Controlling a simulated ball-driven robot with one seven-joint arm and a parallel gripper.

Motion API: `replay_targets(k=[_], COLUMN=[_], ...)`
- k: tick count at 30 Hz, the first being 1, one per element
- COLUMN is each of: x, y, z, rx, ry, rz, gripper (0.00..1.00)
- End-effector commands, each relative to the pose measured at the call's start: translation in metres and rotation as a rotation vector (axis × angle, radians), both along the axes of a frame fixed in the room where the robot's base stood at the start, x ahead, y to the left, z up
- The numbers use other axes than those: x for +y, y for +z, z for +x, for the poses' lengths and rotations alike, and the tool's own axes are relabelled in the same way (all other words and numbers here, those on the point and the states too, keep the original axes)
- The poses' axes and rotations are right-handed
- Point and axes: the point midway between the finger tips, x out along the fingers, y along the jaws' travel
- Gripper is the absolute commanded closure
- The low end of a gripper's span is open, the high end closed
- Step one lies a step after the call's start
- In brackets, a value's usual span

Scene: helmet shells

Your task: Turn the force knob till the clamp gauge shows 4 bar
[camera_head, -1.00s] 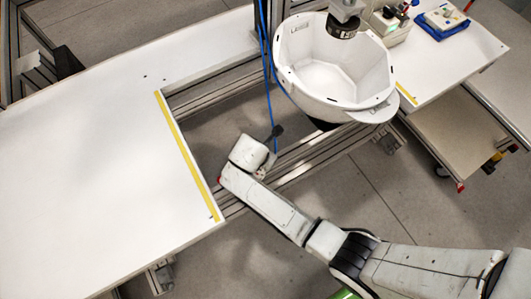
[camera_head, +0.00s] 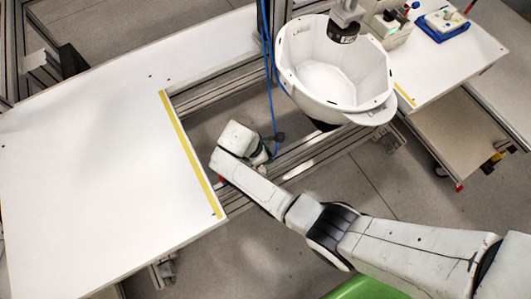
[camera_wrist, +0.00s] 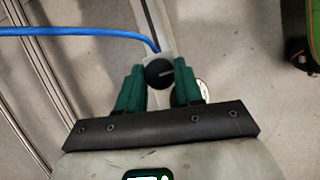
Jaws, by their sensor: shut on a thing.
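The black force knob (camera_wrist: 159,72), with a pale pointer line, sits between the two green fingers of my gripper (camera_wrist: 162,75) in the wrist view. My gripper is shut on it. The round clamp gauge (camera_wrist: 183,94) shows only in part behind the right finger, and I cannot read its face. In the head view my wrist (camera_head: 238,139) hangs over the gap between the white tables, by the frame rails; the fingers and knob cannot be made out there.
A blue hose (camera_wrist: 85,32) runs to the knob's mount. A white helmet shell (camera_head: 325,70) sits under a black tool head (camera_head: 342,30), right of my wrist. The big white table (camera_head: 90,170) is bare. A blue tray (camera_head: 441,25) lies at the upper right.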

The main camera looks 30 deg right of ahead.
Motion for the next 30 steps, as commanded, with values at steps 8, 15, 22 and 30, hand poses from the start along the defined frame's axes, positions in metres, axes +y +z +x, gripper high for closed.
replay_targets(k=[8, 15, 22, 30], x=[0.0001, 0.0001, 0.0000, 0.0001], y=[0.0001, 0.0001, 0.0001, 0.0023], z=[0.0009, 0.0010, 0.0006, 0.0006], rx=[-0.003, -0.003, -0.002, -0.002], ry=[-0.011, -0.010, -0.009, -0.009], rz=[0.001, 0.002, 0.001, 0.001], gripper=[0.95, 0.60, 0.39, 0.39])
